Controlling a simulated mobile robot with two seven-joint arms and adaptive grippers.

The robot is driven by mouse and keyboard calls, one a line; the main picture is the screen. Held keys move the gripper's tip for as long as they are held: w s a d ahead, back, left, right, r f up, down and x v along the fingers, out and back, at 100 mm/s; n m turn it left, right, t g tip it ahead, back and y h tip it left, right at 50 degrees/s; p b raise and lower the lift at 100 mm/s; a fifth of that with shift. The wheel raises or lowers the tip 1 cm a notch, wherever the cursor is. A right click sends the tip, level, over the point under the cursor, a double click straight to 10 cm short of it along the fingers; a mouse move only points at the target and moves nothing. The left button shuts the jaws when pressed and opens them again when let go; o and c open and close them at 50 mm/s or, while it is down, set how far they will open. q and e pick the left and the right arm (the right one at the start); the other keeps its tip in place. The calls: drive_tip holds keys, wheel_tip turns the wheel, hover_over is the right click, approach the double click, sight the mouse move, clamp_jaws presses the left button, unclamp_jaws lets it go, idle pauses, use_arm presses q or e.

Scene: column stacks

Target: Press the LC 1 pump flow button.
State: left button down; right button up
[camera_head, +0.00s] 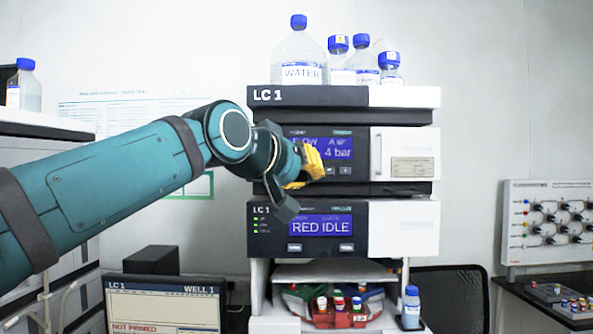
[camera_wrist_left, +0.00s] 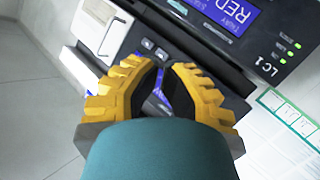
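The upper LC 1 module, with a blue display (camera_head: 340,150) reading "4 bar", is in the middle of the head view. The word FLOW is partly visible at the display's left. Small buttons (camera_head: 338,171) sit below the display; they also show in the wrist view (camera_wrist_left: 154,48). Their labels are too small to read. My left gripper (camera_head: 318,164) has yellow ridged fingers drawn nearly together, holding nothing visible. It is in front of this panel, covering the display's lower left and whatever is below it. I cannot tell if it touches. My right gripper is not in view.
The lower module (camera_head: 322,225) reads "RED IDLE". A white door (camera_head: 405,153) is at the panel's right. Blue-capped bottles (camera_head: 300,55) stand on top of the stack. A monitor (camera_head: 165,303) and a small bottle (camera_head: 411,307) are below. Free space is in front of the stack's right side.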

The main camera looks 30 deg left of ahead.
use_arm(q)
drive_tip(key=w+a+p, duration=0.2)
drive_tip(key=w+a, duration=0.2)
drive_tip(key=w, duration=0.2)
drive_tip(key=shift+w, duration=0.25)
drive_tip(key=shift+w, duration=0.1)
idle(1.3)
drive_tip(key=shift+w+a, duration=0.2)
drive_tip(key=shift+w, duration=0.1)
drive_tip(key=shift+w+a+p, duration=0.25)
drive_tip(key=shift+w+p, duration=0.05)
idle(0.8)
drive_tip(key=shift+s+d, duration=0.45)
drive_tip(key=shift+s, duration=0.25)
idle(0.3)
drive_tip(key=shift+s+d+b, duration=0.3)
drive_tip(key=shift+s+d, duration=0.15)
drive_tip(key=shift+s, duration=0.25)
drive_tip(key=shift+s+d+b, duration=0.25)
drive_tip(key=shift+s+d, duration=0.2)
drive_tip(key=shift+s, duration=0.3)
drive_tip(key=shift+s+d+b, duration=0.3)
drive_tip(key=shift+s+d, duration=0.15)
drive_tip(key=shift+s, duration=0.25)
